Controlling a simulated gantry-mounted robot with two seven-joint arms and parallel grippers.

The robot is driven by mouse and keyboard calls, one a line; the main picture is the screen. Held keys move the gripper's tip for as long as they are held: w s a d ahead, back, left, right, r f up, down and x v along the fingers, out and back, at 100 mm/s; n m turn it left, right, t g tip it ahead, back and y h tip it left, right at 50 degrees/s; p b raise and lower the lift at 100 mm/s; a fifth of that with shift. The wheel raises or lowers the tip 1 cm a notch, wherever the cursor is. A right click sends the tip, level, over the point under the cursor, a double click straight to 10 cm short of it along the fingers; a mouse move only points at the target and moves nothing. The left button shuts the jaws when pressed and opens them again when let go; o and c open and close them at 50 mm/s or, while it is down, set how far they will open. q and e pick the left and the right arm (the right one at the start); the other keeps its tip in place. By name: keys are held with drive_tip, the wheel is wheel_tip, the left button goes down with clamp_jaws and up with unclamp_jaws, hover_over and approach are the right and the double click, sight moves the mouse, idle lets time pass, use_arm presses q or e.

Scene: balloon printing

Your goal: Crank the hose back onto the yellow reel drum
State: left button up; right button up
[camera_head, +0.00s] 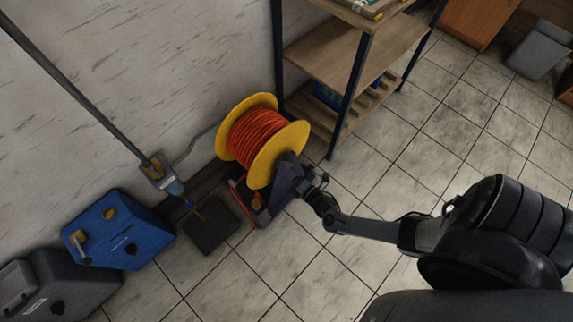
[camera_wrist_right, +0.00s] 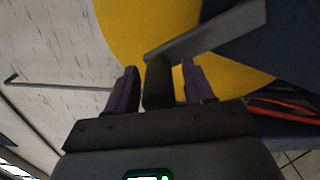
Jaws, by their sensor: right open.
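The yellow reel drum (camera_head: 265,172) stands on the floor by the wall, wound with orange-red hose (camera_head: 256,137). My right gripper (camera_head: 308,182) is at the drum's near right side. In the right wrist view, the drum's yellow face (camera_wrist_right: 135,35) fills the top. A grey crank arm (camera_wrist_right: 215,30) crosses it, and its dark handle (camera_wrist_right: 158,85) sits between the two fingers of my right gripper (camera_wrist_right: 160,78). The fingers are apart, with a visible gap on each side of the handle. My left gripper is out of view.
A wooden shelf rack (camera_head: 325,55) with dark posts stands right behind the reel. A blue case (camera_head: 120,235), a dark case (camera_head: 65,290) and a dark flat slab (camera_head: 212,226) lie to the left. A pipe with a valve (camera_head: 160,172) runs along the wall.

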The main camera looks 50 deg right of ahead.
drive_tip(key=s+p, duration=0.2)
drive_tip(key=s, duration=0.8)
drive_tip(key=shift+s+a, duration=0.35)
drive_tip(key=shift+a, duration=0.1)
